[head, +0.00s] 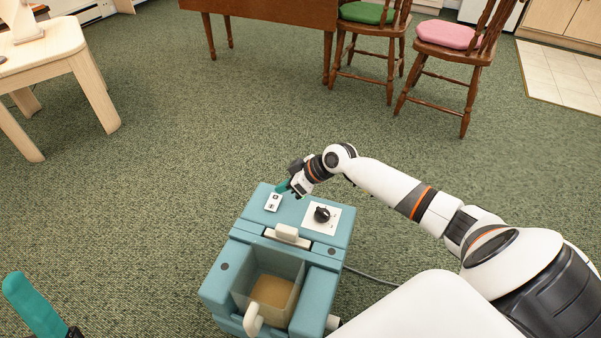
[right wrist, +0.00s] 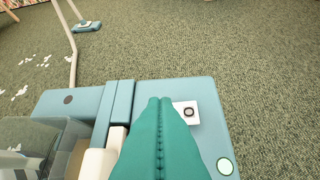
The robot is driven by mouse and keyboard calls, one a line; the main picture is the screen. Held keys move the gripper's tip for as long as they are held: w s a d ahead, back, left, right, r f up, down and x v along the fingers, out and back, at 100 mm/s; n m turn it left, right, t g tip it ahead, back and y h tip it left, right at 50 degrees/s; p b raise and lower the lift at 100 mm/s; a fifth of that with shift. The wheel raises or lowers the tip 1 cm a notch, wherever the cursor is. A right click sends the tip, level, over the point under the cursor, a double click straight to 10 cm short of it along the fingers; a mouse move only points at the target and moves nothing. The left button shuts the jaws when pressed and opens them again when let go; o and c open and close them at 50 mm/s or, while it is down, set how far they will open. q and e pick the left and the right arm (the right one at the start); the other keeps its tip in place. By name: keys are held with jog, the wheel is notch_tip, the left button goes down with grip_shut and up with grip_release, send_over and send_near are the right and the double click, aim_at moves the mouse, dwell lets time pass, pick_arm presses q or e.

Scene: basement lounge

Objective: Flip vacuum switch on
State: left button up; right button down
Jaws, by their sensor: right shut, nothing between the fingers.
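The teal vacuum (head: 338,258) stands on the carpet in front of me, its top facing up. A small white switch plate with a dark switch (head: 273,202) is on its far left top, beside a larger white plate with a black knob (head: 322,214). My right gripper (head: 283,187) is shut and empty, just beyond and right of the switch plate. In the right wrist view, its closed teal fingers (right wrist: 160,100) partly cover the switch plate (right wrist: 188,112). I cannot tell whether they touch it, or the switch's position. One finger of my left gripper (head: 18,285) shows at lower left.
A clear tank (head: 240,302) with brownish contents sits in the vacuum's near side. A cord (head: 375,276) runs right across the carpet. A hose wand with a floor head (right wrist: 87,26) and white scraps (right wrist: 20,91) lie beyond. A wooden table (head: 75,50) and chairs (head: 440,55) stand farther off.

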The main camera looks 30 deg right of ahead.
pick_arm(q)
jog(key=w+d+f+g+y+p, duration=0.1)
jog(key=w+f+g+y+p, duration=0.1)
jog(key=w+f+g, duration=0.3)
jog(key=shift+w+g, duration=0.8)
jog(key=shift+w, duration=0.45)
pick_arm(e)
jog(key=v, duration=0.6)
jog(key=shift+s+a, duration=0.35)
jog(key=shift+a, duration=0.05)
pick_arm(q)
jog(key=shift+s+d+f, duration=0.1)
